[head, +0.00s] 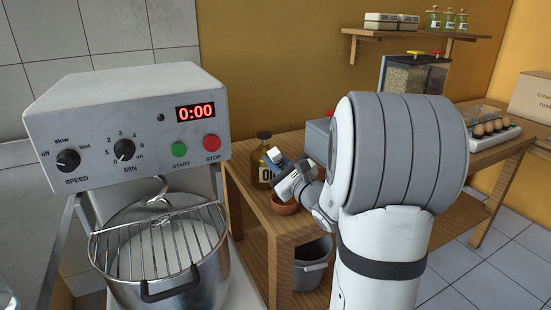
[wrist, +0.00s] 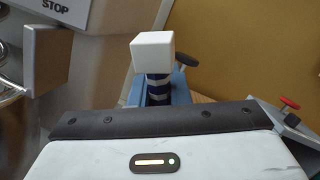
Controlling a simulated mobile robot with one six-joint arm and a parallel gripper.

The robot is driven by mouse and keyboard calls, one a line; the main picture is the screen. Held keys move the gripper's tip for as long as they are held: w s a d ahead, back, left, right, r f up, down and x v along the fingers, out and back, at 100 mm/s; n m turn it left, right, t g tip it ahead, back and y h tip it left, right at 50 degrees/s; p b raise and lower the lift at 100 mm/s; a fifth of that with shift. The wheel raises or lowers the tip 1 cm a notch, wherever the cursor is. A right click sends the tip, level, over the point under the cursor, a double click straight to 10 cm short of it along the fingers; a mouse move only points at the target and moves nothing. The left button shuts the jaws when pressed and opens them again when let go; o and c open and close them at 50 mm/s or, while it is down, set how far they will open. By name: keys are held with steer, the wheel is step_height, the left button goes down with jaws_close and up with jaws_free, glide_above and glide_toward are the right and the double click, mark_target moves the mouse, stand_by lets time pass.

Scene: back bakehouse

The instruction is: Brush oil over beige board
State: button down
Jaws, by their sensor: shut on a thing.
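My gripper (head: 281,164) is over the near left part of the wooden table, beside the oil bottle (head: 264,143) and above a small terracotta bowl (head: 284,208). It is shut on what looks like the brush, whose blue-and-white striped handle (wrist: 158,88) ends in a white block in the wrist view. The bristles are hidden, so I cannot tell whether they touch the bowl. The bottle is dark-capped and amber, with a partly covered label. I cannot make out the beige board; my arm covers much of the table.
A mixer (head: 130,130) with a wire guard stands close on the left. A grey bucket (head: 313,265) is under the wooden table (head: 290,228). Eggs (head: 490,127) sit at the far right. A wall shelf (head: 420,34) holds jars. A red-knobbed grey object (wrist: 289,103) shows at right in the wrist view.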

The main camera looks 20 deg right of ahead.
steer(key=shift+s+f+b, duration=0.15)
steer(key=shift+f+b, duration=2.65)
steer(key=shift+f, duration=0.65)
steer(key=shift+r, duration=0.1)
steer(key=shift+r+p, duration=2)
steer(key=shift+r, duration=1.35)
step_height(320, 180, up, 4)
steer(key=shift+p, duration=1)
